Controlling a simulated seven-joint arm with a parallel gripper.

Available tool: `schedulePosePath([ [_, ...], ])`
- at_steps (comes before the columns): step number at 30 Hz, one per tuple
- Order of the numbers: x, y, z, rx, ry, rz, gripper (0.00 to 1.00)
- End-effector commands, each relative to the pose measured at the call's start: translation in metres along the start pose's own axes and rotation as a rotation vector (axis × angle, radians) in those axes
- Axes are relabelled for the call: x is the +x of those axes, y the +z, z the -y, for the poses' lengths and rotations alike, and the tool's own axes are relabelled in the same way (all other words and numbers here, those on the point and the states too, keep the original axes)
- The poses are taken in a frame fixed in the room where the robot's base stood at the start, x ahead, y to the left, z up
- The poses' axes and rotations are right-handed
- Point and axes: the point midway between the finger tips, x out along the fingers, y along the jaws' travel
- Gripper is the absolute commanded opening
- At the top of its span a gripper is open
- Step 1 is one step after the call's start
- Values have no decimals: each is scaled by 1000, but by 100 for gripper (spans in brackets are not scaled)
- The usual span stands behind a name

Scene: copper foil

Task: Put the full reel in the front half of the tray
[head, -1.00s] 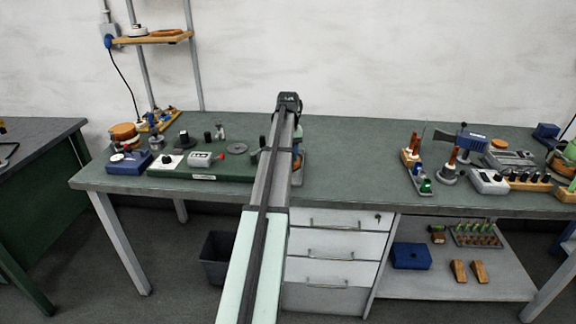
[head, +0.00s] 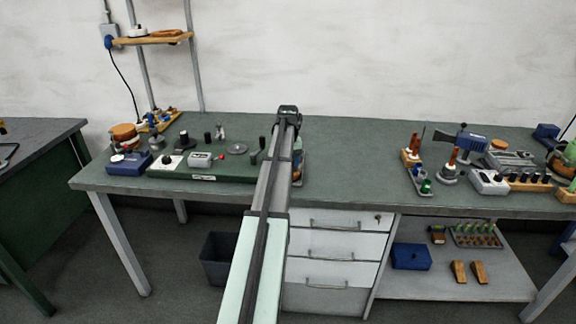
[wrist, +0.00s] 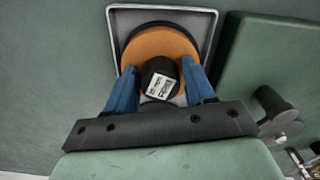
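The full reel, an orange copper-coloured disc (wrist: 158,42) with a black labelled hub (wrist: 162,78), is within the tray's outline in the wrist view. It also shows as a bit of orange beside my arm in the head view (head: 297,172). The tray (wrist: 213,20) is a grey rimmed tray; the reel lies close to its upper edge in the wrist view. My gripper (wrist: 159,66) has its blue fingers close on both sides of the hub and appears shut on it. Whether the reel's underside touches the tray floor is hidden.
A green board (wrist: 275,60) with a dark crank knob stands close beside the tray. In the head view a blue box (head: 128,163) is further left. Stands and parts (head: 425,172) crowd the right of the bench (head: 350,165); its middle is clear.

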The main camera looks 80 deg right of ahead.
Motion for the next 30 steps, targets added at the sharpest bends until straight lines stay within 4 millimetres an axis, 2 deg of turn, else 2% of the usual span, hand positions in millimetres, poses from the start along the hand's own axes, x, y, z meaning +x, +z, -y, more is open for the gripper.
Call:
schedulePosePath([
  [1,0,0,0,0,0,0,59],
  [4,0,0,0,0,0,0,67],
  [14,-5,0,0,0,0,-1,67],
  [20,-30,-1,0,0,0,-2,67],
  [30,-91,-1,0,0,0,-2,67],
])
